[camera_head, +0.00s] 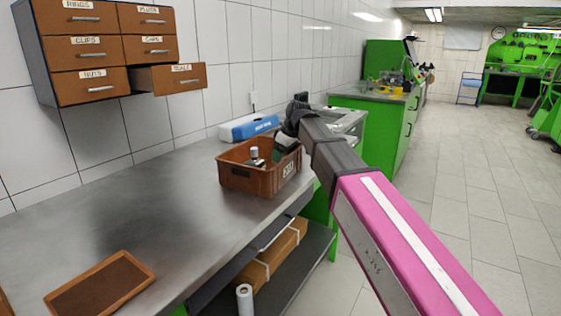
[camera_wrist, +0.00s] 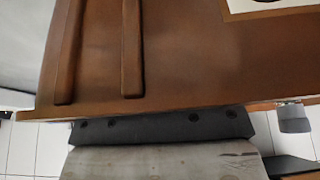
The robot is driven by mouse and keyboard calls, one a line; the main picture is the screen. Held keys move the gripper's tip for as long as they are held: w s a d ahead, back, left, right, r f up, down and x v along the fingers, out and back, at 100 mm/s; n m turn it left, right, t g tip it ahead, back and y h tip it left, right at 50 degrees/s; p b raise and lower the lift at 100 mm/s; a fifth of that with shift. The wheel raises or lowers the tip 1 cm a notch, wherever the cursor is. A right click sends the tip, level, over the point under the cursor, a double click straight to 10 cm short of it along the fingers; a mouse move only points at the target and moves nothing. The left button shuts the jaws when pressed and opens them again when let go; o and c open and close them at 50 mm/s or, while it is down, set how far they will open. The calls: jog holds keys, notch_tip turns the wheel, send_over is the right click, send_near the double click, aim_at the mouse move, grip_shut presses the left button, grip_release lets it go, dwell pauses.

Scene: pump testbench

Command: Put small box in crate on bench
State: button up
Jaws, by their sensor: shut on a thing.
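The brown crate (camera_head: 235,178) stands on the steel bench, near its right edge. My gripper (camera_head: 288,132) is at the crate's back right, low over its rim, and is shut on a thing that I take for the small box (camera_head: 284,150). Of it, a dark green patch shows at the crate's opening; I cannot tell whether it touches the crate. In the wrist view a brown ribbed wall, likely the crate (camera_wrist: 195,55), fills the top. Below it are a dark grey strip and a pale grey flat surface, cut off by the frame.
A small pale cylinder (camera_head: 254,153) stands in the crate. A blue and white case (camera_head: 248,128) lies behind it. A brown tray (camera_head: 100,284) lies at the bench's front left. The bench middle is clear. Labelled drawers (camera_head: 105,50) hang above, one pulled out.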

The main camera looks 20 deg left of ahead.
jog(key=shift+f, duration=1.3)
jog(key=o, duration=0.7)
jog(key=shift+f, duration=0.1)
jog(key=shift+c, duration=0.2)
jog(key=v, duration=1.2)
